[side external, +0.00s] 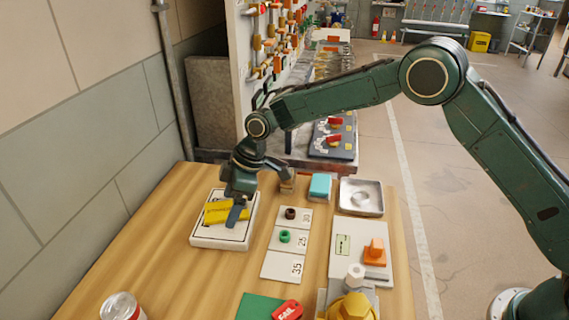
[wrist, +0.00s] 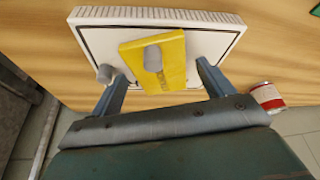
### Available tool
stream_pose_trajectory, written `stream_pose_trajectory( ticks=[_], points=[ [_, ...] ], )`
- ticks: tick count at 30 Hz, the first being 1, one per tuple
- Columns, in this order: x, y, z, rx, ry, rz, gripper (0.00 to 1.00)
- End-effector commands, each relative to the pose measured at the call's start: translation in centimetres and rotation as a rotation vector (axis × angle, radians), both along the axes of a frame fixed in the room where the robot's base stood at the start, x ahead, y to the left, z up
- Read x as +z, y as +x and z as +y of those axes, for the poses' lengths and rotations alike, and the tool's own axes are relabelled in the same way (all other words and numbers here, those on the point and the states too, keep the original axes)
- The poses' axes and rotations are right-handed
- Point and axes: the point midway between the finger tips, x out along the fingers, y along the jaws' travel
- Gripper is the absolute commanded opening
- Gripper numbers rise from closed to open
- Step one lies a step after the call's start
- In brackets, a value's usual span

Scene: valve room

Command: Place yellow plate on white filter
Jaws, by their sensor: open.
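The white filter (side external: 205,241) is a square, pale slab with a ridged edge on the left of the wooden table; it also shows in the wrist view (wrist: 232,29). The yellow plate (side external: 216,213) lies over it, turned askew. In the wrist view the yellow plate (wrist: 172,72) has a slot with a grey peg (wrist: 153,59) showing in it. Another grey peg (wrist: 105,73) stands left of the plate. My gripper (wrist: 158,80) is open, its fingers apart on either side of the plate's near end. I cannot tell whether the plate lies fully flat.
Numbered white cards (side external: 283,262) with small rings lie right of the filter. A blue block (side external: 320,186), a metal tray (side external: 374,207) and a panel with an orange part (side external: 375,252) stand further right. A can (side external: 119,306) stands at the front left. Bare wood lies in front of the filter.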

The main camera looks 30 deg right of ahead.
Motion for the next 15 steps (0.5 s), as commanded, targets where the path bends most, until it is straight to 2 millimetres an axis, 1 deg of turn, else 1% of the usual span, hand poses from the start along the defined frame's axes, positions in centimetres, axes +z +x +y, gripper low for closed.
stream_pose_trajectory(
  ticks=[8, 11, 15],
  points=[
    [0.6, 0.0, -0.1, 0.000, 0.000, 0.000, 0.80],
    [1.3, -0.1, -0.4, 0.000, 0.001, -0.001, 0.80],
    [2.9, -0.3, -0.9, -0.001, 0.000, -0.002, 0.80]
  ],
)
